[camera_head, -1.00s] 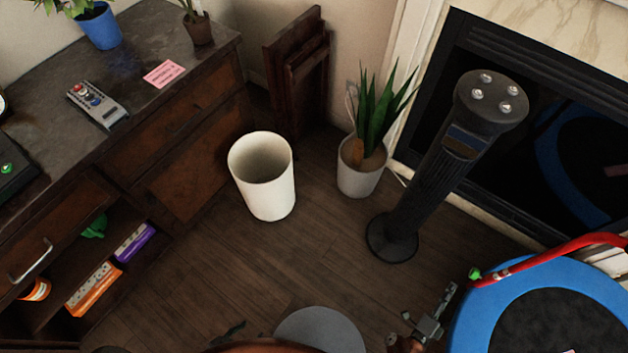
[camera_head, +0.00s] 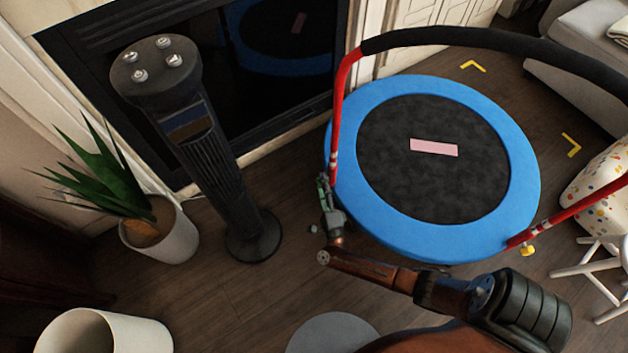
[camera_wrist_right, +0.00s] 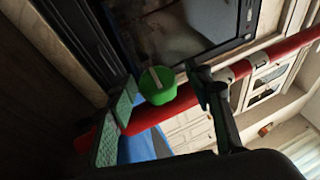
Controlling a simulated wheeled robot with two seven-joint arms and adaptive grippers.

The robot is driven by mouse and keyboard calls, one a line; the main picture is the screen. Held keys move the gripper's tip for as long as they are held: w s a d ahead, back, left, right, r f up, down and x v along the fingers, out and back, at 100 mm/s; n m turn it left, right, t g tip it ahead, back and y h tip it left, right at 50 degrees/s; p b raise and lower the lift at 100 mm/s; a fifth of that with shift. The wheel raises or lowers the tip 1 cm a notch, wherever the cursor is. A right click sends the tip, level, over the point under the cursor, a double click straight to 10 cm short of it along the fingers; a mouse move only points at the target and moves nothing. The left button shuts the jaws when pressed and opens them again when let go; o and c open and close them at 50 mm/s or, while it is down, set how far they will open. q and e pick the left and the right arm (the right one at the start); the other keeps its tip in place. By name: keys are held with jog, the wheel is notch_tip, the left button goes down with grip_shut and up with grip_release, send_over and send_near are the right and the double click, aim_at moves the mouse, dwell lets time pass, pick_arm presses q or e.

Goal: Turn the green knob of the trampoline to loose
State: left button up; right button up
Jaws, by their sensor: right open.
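The trampoline (camera_head: 400,180) has a blue rim, a black mat and a red handle frame with a black padded bar. The green knob (camera_wrist_right: 157,86) sits on the red tube in the right wrist view and carries a pale line on its face. My right gripper (camera_head: 324,195) is at the lower end of the near red post in the head view. In the wrist view my right gripper (camera_wrist_right: 160,103) is open, with the knob between its fingers; I cannot tell whether they touch it. In the head view the gripper largely hides the knob. My left gripper is not in view.
A yellow knob (camera_head: 527,250) is on the other red post. A black tower fan (camera_head: 205,160) and a potted plant (camera_head: 165,235) stand left of my right gripper. A white bin (camera_head: 105,335) is at lower left. A white stool (camera_head: 600,265) stands at right.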

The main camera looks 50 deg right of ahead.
jog(key=shift+w+d, duration=0.1)
jog(key=shift+w, duration=0.05)
jog(key=shift+c, duration=0.8)
jog(key=shift+r, duration=0.1)
jog(key=c, duration=1)
jog(key=shift+r, duration=0.1)
